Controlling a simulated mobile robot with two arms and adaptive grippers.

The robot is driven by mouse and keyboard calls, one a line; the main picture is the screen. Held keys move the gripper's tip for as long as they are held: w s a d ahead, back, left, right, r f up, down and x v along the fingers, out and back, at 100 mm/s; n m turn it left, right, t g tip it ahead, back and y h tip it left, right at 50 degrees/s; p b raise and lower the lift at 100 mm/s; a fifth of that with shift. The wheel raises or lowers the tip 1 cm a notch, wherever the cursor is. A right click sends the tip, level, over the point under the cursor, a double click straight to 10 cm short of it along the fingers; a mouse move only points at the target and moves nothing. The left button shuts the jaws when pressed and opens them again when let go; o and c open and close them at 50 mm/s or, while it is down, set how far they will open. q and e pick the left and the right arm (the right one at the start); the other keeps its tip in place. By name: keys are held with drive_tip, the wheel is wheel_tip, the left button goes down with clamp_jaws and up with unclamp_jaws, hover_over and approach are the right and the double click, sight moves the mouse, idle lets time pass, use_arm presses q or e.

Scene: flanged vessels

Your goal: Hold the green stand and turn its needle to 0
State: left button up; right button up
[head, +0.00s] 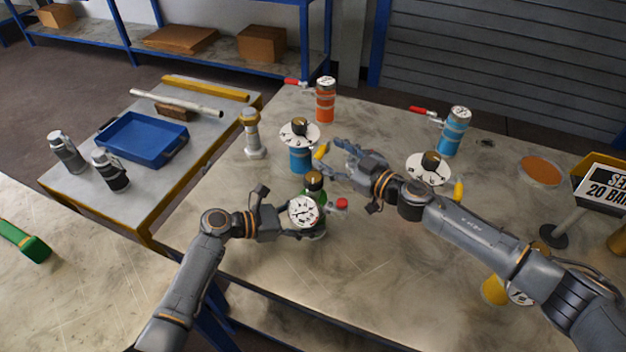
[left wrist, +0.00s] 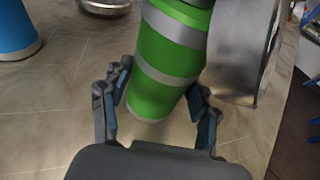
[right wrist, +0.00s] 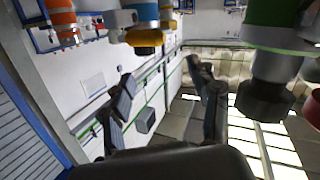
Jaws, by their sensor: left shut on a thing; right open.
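The needle's reading is too small to tell. In the left wrist view, my left gripper's fingers (left wrist: 162,105) are shut around the stand's green, silver-banded body (left wrist: 165,60). My right gripper (head: 338,160) is open and empty, above and right of the stand. The right wrist view shows the stand's dark knob (right wrist: 265,100) right of its fingers (right wrist: 163,82).
A blue stand (head: 300,158) with a white disc is close behind the green one. Another blue stand (head: 453,132), an orange stand (head: 325,100) and a grey-beige post (head: 252,135) stand farther back. A sign (head: 605,188) is at right. The table's front left is clear.

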drive_tip(key=s+d+r+m+t+h, duration=0.1)
drive_tip(key=d+r+m+t+h, duration=0.2)
drive_tip(key=r+t+h, duration=0.3)
drive_tip(key=d+r+m+t+h, duration=0.25)
drive_tip(key=r+t+h, duration=0.2)
drive_tip(key=r, duration=0.35)
drive_tip(key=m+g+h, duration=0.5)
drive_tip(key=m+h, duration=0.2)
drive_tip(key=m, duration=0.3)
approach(311, 188)
drive_tip(key=x, duration=1.1)
drive_tip(key=shift+w, duration=0.45)
drive_tip(key=shift+d, duration=0.1)
drive_tip(key=c, duration=1.2)
